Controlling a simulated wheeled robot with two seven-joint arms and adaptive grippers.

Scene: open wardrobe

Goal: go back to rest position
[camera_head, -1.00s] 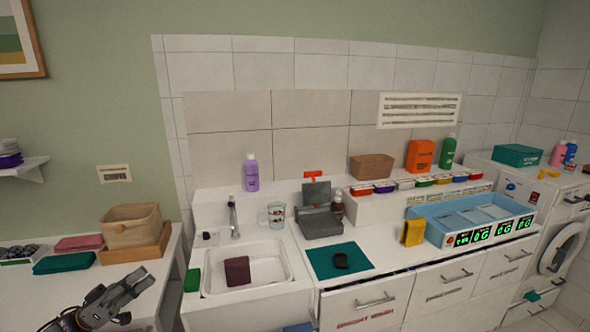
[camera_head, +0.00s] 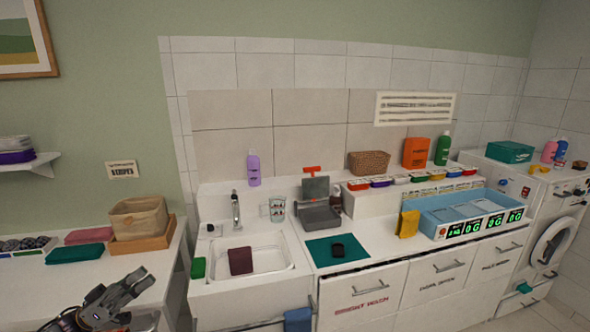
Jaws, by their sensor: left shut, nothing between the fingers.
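My left gripper (camera_head: 136,283) is dark and comes in from the lower left corner. Its fingers are shut and hold nothing. It hangs in front of the left counter, apart from the things on it. My right gripper is not in view.
The left counter (camera_head: 149,264) holds a beige basket (camera_head: 138,218) on a wooden tray and folded green (camera_head: 75,253) and pink (camera_head: 89,235) cloths. A sink (camera_head: 270,262) with a maroon cloth (camera_head: 240,260) stands at centre. A dark object (camera_head: 337,248) lies on a teal mat (camera_head: 322,259). A blue tray (camera_head: 432,218) stands to the right.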

